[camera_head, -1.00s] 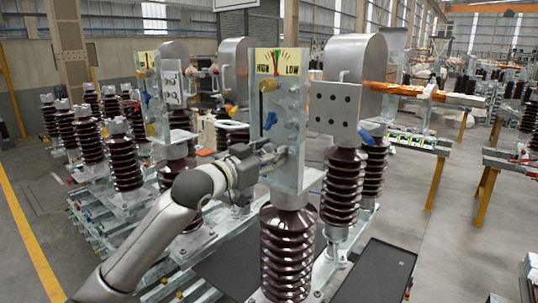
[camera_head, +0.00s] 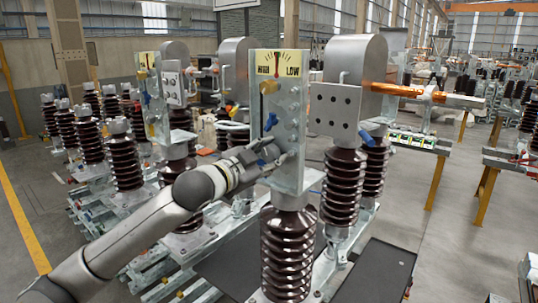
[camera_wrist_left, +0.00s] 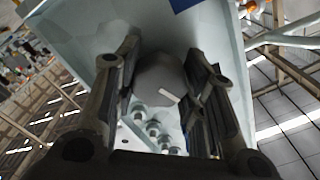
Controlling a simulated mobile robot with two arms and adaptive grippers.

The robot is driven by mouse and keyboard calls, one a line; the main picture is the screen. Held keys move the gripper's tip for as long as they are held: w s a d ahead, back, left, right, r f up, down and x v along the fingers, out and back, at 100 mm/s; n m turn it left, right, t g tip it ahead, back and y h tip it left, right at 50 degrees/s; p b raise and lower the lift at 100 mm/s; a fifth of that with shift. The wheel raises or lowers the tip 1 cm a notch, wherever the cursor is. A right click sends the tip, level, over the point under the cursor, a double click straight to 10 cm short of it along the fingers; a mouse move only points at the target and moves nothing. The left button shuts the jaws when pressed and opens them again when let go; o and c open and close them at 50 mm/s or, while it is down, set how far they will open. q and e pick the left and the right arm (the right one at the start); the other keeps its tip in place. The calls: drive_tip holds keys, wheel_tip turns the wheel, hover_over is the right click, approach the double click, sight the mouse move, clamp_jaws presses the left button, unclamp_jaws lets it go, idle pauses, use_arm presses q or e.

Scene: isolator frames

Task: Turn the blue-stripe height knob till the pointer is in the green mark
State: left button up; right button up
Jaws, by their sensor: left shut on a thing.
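The gauge (camera_head: 280,64) with HIGH and LOW printed on it sits at the top of the grey metal panel (camera_head: 292,165). Its red pointer (camera_head: 277,66) stands close to upright, between the two words. I cannot make out the green mark clearly behind it. My left gripper (camera_head: 279,154) is at the lower part of the panel. In the left wrist view, my left gripper's fingers (camera_wrist_left: 162,85) are shut on a round grey knob (camera_wrist_left: 158,72) with a short pale line on its face. The knob's stripe colour does not show. My right gripper is out of view.
A yellow knob (camera_head: 268,87) and a blue handle (camera_head: 271,121) are on the same panel, above my gripper. A brown ribbed insulator (camera_head: 287,250) stands below it. A grey box with black holes (camera_head: 335,108) is close on the right.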

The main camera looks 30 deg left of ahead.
sight(267, 156)
use_arm(q)
drive_tip(key=shift+r, duration=0.1)
drive_tip(key=o, duration=1)
drive_tip(key=shift+s, duration=0.1)
drive_tip(key=shift+s+a, duration=0.1)
drive_tip(key=shift+s, duration=0.4)
drive_tip(key=shift+s+a, duration=0.1)
drive_tip(key=shift+s, duration=2.05)
drive_tip(key=shift+s+a, duration=0.15)
drive_tip(key=shift+s, duration=1.5)
drive_tip(key=shift+s+a, duration=0.1)
drive_tip(key=shift+s, duration=1.55)
